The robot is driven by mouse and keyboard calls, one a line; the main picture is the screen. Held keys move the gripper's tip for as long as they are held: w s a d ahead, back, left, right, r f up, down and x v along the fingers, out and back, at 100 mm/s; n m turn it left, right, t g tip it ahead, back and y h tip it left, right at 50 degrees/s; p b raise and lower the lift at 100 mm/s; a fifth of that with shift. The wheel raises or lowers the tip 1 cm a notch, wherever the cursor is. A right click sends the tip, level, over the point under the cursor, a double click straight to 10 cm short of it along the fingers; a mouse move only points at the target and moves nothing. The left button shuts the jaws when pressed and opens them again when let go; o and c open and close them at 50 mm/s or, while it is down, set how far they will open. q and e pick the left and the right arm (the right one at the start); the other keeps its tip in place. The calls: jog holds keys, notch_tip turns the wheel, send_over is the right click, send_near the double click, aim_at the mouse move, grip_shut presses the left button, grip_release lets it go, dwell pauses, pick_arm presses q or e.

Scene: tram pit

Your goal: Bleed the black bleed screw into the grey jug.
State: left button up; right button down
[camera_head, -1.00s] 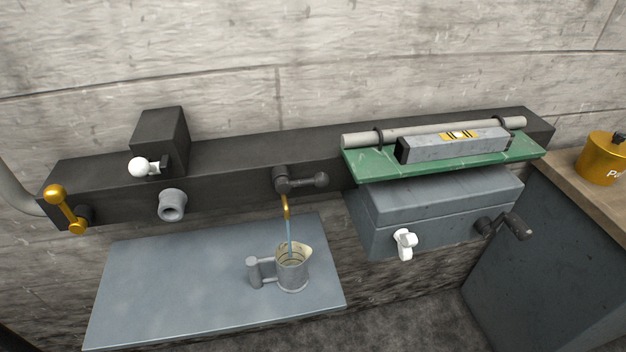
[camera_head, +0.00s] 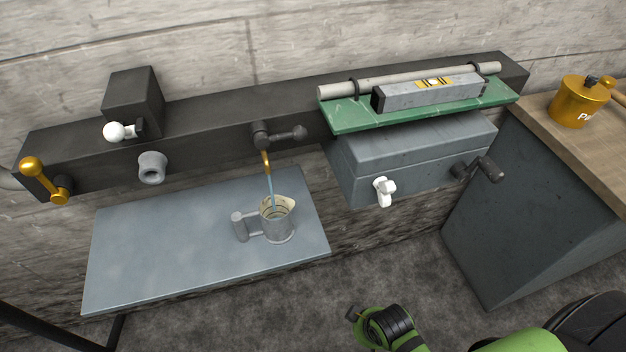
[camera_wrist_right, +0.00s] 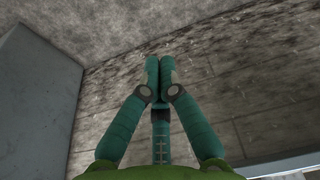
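The black bleed screw (camera_head: 278,134) sits on the front of the dark beam, its lever handle pointing right. A short brass spout (camera_head: 265,161) hangs below it. A thin bluish stream (camera_head: 270,188) runs from the spout into the grey jug (camera_head: 276,226). The jug stands upright on the grey-blue shelf, handle to the left; graduation lines show on its inner wall. My right gripper (camera_wrist_right: 160,62) is shut and empty in the right wrist view, away from screw and jug. My left gripper is not in view.
The grey-blue shelf (camera_head: 150,250) is otherwise clear. A brass lever (camera_head: 42,180), a white knob (camera_head: 115,131) and a grey pipe stub (camera_head: 152,167) are on the beam (camera_head: 210,128). A green ledge (camera_head: 350,118) holds a spirit level (camera_head: 430,93) above a grey box (camera_head: 415,158). A brass pot (camera_head: 578,103) stands right.

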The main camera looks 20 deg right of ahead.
aim_at(283, 137)
jog(key=w+a+r+m+t+y, duration=0.3)
jog(key=a+r, duration=0.1)
jog(key=r, duration=0.4)
jog(key=w+a+r+m+t+y, duration=0.2)
jog(key=w+a+r+m, duration=0.2)
jog(key=r, duration=0.4)
jog(key=w+a+r+m+t+y, duration=0.3)
jog(key=a+r, duration=0.2)
jog(key=r, duration=0.3)
jog(key=w+d+r+m+t, duration=0.2)
jog(key=w+r+m+t, duration=0.3)
jog(key=m, duration=0.4)
jog(key=w+d+m+t+h, duration=0.25)
jog(key=d+m+h, duration=0.55)
jog(key=m, duration=0.7)
jog(key=w+a+r+p, duration=0.1)
jog(key=w+r+p, duration=0.3)
jog(key=w+p, duration=0.3)
jog(key=w, duration=0.2)
jog(key=shift+w+a+r, duration=0.2)
jog(key=shift+w+r, duration=0.15)
jog(key=shift+r, duration=0.05)
